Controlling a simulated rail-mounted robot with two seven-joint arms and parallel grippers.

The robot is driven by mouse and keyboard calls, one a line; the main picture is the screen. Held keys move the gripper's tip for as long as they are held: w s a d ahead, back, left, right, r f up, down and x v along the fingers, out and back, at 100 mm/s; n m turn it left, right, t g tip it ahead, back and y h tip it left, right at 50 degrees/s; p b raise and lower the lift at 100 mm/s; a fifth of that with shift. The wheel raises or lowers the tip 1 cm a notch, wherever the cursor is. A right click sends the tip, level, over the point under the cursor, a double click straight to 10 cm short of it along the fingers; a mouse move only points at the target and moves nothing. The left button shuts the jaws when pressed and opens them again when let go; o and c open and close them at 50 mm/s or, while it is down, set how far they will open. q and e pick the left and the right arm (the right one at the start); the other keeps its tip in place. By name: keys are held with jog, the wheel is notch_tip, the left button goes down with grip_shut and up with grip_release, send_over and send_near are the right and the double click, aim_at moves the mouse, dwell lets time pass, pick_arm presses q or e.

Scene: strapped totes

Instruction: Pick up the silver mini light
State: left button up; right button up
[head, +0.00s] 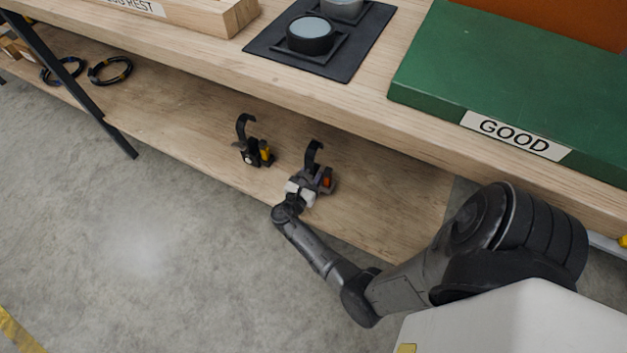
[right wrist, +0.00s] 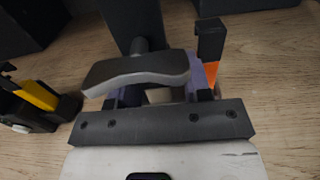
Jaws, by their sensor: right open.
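Two small dark devices with curved black hooks sit on the lower wooden shelf. One, with a yellow part (head: 265,153), stands left of my right gripper; it also shows at the left edge of the right wrist view (right wrist: 36,96). The other, with an orange-red part (head: 327,182), is right at my right gripper (head: 312,184). In the right wrist view a curved grey piece (right wrist: 138,71) lies just ahead of the gripper, with the orange part (right wrist: 211,73) to its right. I cannot tell for sure which is the silver mini light. My right gripper is open; contact is unclear.
The bench top (head: 225,47) overhangs the shelf (head: 180,115) from above. A green block labelled GOOD (head: 520,85) and a black tray with round pieces (head: 352,65) are on top. Coiled cables (head: 110,70) lie at the shelf's far left. Bare shelf separates them from the devices.

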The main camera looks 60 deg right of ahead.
jog(key=shift+w+d+b, duration=0.15)
jog(key=shift+w+d, duration=0.05)
jog(key=shift+d, duration=0.35)
jog(key=shift+w+d+b, duration=0.15)
jog(key=shift+d, duration=0.35)
jog(key=shift+s+d, duration=0.1)
jog(key=shift+d, duration=0.2)
jog(key=shift+s, duration=0.1)
jog(key=shift+a, duration=0.1)
grip_shut()
jog(key=shift+r, duration=0.2)
